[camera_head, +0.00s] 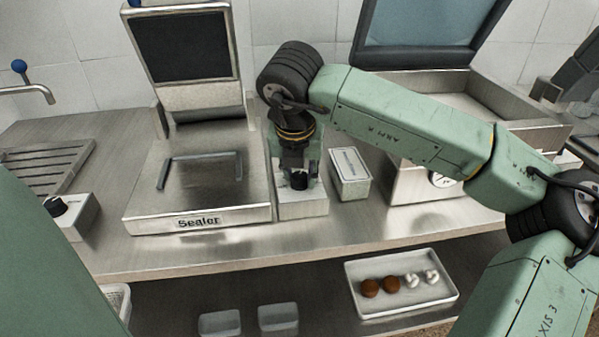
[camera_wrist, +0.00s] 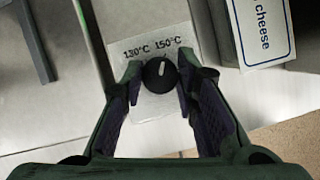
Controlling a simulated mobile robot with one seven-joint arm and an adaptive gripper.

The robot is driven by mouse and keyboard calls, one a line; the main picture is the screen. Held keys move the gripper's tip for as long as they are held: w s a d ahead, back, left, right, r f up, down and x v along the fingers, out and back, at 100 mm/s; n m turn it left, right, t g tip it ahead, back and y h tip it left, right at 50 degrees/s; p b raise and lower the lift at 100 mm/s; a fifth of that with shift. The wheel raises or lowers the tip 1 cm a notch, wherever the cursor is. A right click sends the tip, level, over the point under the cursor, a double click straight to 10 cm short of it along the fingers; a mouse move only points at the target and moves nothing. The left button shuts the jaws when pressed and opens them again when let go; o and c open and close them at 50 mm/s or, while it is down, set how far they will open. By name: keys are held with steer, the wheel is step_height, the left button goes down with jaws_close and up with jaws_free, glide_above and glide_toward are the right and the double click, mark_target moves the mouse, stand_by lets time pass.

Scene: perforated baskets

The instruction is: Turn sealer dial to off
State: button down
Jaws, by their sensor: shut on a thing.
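The sealer (camera_head: 198,222), a steel machine with a raised dark-faced lid, stands left of my arm. Beside it is a small metal box (camera_head: 302,209) carrying a black sealer dial (camera_head: 299,182). In the wrist view the round black dial (camera_wrist: 160,76) has a white pointer directed upward, slightly right, between the 130°C and 150°C labels. My gripper (camera_head: 298,171) points down over the box. In the wrist view my gripper (camera_wrist: 160,70) has a finger on each side of the dial and is shut on it. No off label is visible; the panel's lower part is partly hidden.
A white box labelled cheese (camera_head: 350,174) stands close right of the dial box. A steel appliance with a dial (camera_head: 443,180) is farther right. Another black dial (camera_head: 56,207) is at left. A white tray (camera_head: 402,283) with brown and white items lies on the lower shelf.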

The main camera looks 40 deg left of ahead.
steer(key=shift+w+f+n+y+b, duration=0.15)
steer(key=shift+n+y+b, duration=0.25)
steer(key=shift+n+b, duration=0.7)
steer(key=shift+n+g+y+b, duration=0.3)
steer(key=shift+n+g+b, duration=0.2)
steer(key=shift+n+b, duration=0.6)
steer(key=n+g, duration=0.1)
steer(key=n, duration=0.1)
steer(key=shift+n+y, duration=0.3)
steer(key=shift+n, duration=0.1)
steer(key=n, duration=0.1)
steer(key=n+g, duration=0.1)
steer(key=n, duration=0.1)
steer(key=shift+r+n+g, duration=0.25)
steer(key=shift+n+g, duration=0.05)
steer(key=n+g+p, duration=0.1)
steer(key=n, duration=0.2)
steer(key=n+g+p, duration=0.1)
steer(key=n, duration=0.2)
steer(key=shift+w, duration=0.1)
steer(key=n+g+h+p, duration=0.1)
steer(key=n, duration=0.2)
steer(key=n+g+h+p, duration=0.1)
steer(key=n, duration=0.2)
steer(key=shift+n, duration=0.4)
steer(key=c, duration=1.2)
jaws_free()
steer(key=shift+f, duration=0.1)
steer(key=shift+c, duration=0.2)
